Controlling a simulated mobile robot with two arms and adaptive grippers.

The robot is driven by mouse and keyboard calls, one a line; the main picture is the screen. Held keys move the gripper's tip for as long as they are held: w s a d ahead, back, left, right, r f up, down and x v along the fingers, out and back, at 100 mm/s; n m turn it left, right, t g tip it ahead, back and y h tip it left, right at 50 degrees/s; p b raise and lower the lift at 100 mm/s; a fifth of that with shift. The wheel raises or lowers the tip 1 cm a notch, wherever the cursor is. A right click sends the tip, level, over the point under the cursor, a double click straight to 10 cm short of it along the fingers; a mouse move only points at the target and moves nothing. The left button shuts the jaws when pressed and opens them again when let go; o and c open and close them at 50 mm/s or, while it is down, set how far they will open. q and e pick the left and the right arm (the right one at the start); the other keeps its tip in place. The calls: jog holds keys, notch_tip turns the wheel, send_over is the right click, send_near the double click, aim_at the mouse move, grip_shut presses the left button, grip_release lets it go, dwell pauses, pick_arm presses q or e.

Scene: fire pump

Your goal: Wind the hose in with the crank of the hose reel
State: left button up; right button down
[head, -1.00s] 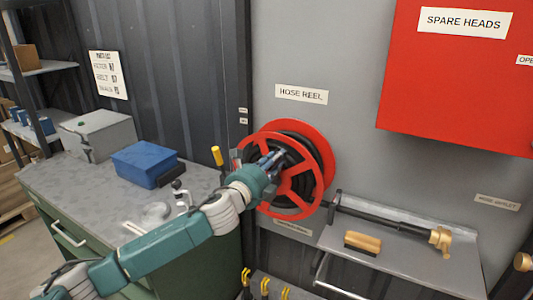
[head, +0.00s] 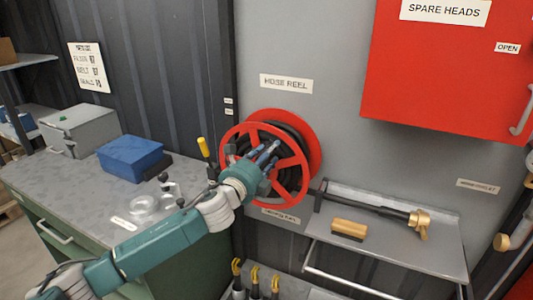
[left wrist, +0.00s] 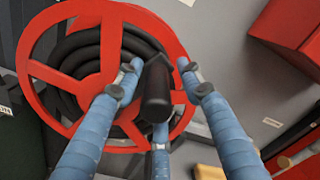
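The hose reel (head: 305,150) is red with spokes and black hose (left wrist: 75,55) coiled inside; it is mounted on the grey wall. Its crank handle (left wrist: 157,90) is a black cylinder in front of the reel, pointing towards the left wrist camera. My left gripper (head: 266,150) is in front of the reel, its fingers directed at it. In the left wrist view the gripper (left wrist: 157,82) is open, with two blue fingers on either side of the handle and a third below. Gaps show beside the handle; contact with the lower finger cannot be told. My right gripper is not in view.
A grey shelf (head: 440,255) right of the reel holds a nozzle (head: 375,205) and a brush (head: 349,228). A red cabinet (head: 440,75) hangs above. A workbench (head: 60,180) with a blue box (head: 130,157) stands left. A yellow-tipped handle (head: 203,147) rises beside the reel.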

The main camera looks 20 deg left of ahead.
pick_arm(q)
jog(key=shift+a, duration=0.1)
jog(key=shift+s+a+f, duration=0.1)
jog(key=shift+s, duration=0.45)
jog(key=s, duration=1.1)
jog(key=shift+a, duration=0.3)
